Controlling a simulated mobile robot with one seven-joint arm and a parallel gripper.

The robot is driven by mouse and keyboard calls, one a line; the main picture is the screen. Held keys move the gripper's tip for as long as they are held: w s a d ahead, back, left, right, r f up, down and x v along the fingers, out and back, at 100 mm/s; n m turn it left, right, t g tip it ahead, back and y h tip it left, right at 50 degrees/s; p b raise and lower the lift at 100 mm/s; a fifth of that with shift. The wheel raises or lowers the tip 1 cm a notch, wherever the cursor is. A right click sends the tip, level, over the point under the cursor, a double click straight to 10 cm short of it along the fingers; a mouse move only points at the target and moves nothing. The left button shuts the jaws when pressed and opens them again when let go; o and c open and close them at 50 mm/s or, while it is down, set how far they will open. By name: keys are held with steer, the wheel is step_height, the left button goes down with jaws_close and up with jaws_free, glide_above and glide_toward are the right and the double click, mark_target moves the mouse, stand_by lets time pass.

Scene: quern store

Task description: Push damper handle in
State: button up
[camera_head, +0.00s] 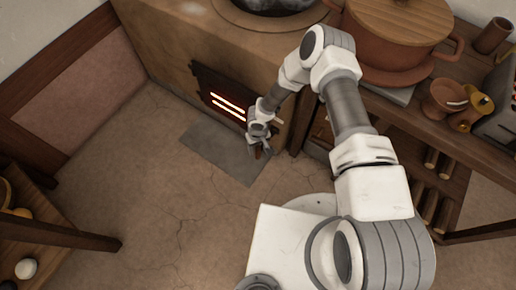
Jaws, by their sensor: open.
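The clay stove (165,50) stands at the top of the view, with a dark metal fire door (205,82) in its front. Glowing slots show in the door. My gripper (260,150) is open, low in front of the stove, just right of and below the door. A small brown piece shows at its fingertips; it may be the damper handle, but it is too small to tell. My wrist and gripper hide the part of the stove front behind them. I cannot tell whether the fingers touch anything.
A grey slab (215,150) lies on the floor before the stove. A wooden bench (455,140) at right bears a lidded clay pot (390,55) and small bowls (445,98). A wooden table (50,235) stands at lower left. The floor between is clear.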

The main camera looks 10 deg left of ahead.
jaws_close()
stand_by(1.4)
